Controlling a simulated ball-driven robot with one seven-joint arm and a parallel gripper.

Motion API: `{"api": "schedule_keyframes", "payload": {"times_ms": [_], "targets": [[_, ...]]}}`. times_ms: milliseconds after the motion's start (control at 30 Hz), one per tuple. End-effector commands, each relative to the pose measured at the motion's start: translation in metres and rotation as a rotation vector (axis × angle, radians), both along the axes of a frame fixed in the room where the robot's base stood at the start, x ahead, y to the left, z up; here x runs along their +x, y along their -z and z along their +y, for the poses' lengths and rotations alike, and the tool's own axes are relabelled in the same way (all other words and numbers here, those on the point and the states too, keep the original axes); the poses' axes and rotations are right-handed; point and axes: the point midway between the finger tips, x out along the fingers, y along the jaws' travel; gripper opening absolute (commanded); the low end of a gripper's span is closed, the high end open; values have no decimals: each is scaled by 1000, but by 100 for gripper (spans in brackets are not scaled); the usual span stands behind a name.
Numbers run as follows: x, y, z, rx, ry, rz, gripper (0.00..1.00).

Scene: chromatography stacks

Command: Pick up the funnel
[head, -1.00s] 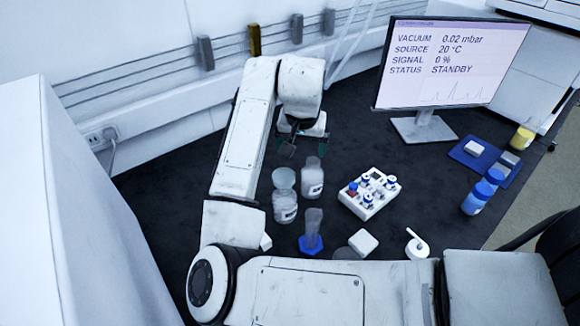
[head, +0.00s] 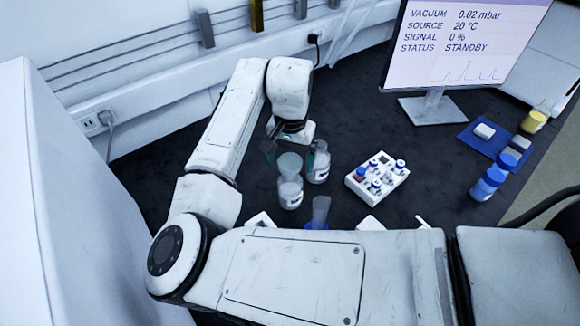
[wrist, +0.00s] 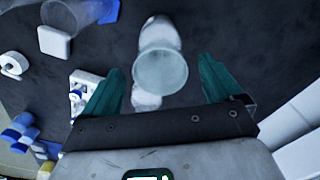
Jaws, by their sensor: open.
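The funnel (head: 290,163) is a pale translucent cone with a wide round rim facing up. It sits in the mouth of a clear bottle (head: 291,192). In the wrist view the funnel (wrist: 160,72) shows its open rim between my two fingers, with the bottle (wrist: 160,32) partly hidden below it. My gripper (head: 290,152) is open, with dark green fingers above and around the funnel's sides. In the wrist view my gripper (wrist: 160,88) has a gap on both sides of the rim. I cannot tell how far the fingertips are above it.
A second bottle (head: 319,163) stands close to the right of the funnel. A white vial rack (head: 378,178) is farther right. A clear cylinder (head: 320,208) with a blue base stands in front, partly hidden by my arm. The monitor (head: 428,107) stands behind at right.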

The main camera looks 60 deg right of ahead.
Motion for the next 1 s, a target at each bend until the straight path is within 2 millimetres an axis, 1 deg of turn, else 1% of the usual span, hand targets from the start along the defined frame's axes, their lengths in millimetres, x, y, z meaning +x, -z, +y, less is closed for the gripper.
{"api": "schedule_keyframes", "payload": {"times_ms": [100, 233, 333, 533, 1000], "targets": [[1, 17, 1, 1, -2, 3, 93], [1, 31, 1, 1, -1, 1, 93], [1, 35, 1, 1, -1, 1, 93], [1, 35, 1, 0, 0, 1, 92], [1, 35, 0, 0, 0, 0, 47]]}}
